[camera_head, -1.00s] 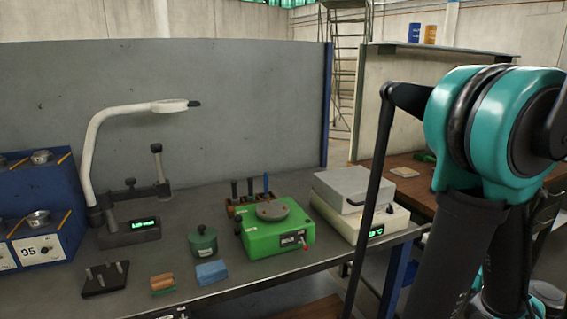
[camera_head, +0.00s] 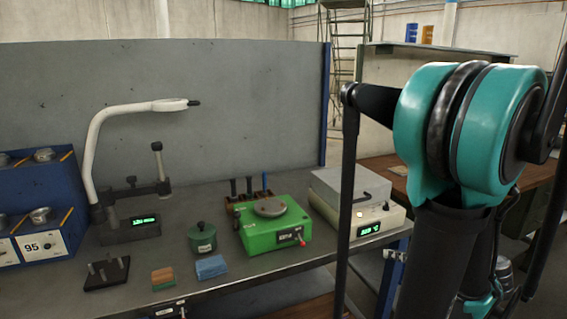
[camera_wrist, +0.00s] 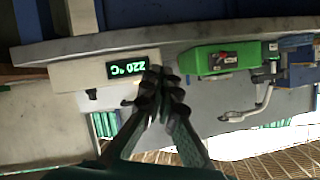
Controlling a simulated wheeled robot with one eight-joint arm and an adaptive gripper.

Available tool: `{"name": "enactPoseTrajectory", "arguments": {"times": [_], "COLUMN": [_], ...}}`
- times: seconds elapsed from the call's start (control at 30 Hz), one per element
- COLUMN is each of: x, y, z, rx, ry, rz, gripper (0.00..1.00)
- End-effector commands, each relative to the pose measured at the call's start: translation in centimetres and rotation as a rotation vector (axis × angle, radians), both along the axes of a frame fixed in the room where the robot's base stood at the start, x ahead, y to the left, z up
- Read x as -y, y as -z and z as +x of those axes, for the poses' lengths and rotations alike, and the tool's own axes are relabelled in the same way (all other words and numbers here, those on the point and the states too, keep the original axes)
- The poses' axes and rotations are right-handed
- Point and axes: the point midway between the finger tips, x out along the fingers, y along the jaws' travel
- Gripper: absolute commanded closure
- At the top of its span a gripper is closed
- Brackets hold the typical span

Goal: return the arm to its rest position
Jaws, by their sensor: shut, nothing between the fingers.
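My arm, teal and black, stands at the right of the head view and hides part of the bench behind it. My gripper (camera_wrist: 158,78) shows in the wrist view, its dark fingers together with nothing between them. The fingertips appear in front of the furnace box with its lit display reading 220 °C (camera_wrist: 127,68); I cannot tell how far apart they are. In the head view the same furnace (camera_head: 362,215) stands at the bench's right end with its grey lid down. My gripper is not visible in the head view.
The grey bench (camera_head: 190,292) holds a green polishing machine (camera_head: 275,232), a green pot (camera_head: 202,240), a blue block (camera_head: 211,267), a brown-and-green block (camera_head: 162,278), a black pegged stand (camera_head: 106,273) and a white lamp (camera_head: 92,150). A blue post (camera_head: 325,105) rises behind.

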Motion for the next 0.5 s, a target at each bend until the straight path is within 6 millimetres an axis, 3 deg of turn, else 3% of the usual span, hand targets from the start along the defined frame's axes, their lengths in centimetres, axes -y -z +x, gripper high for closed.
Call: {"name": "enactPoseTrajectory", "arguments": {"times": [0.03, 0.2, 0.5], "x": [-1.6, -5.3, -9.6], "y": [0.9, 4.3, 9.0], "z": [0.2, -0.2, -2.3], "rx": [-0.063, -0.290, -0.593], "ry": [-0.019, -0.027, 0.028], "rz": [0.006, -0.001, -0.121], "gripper": [1.00, 1.00, 1.00]}}
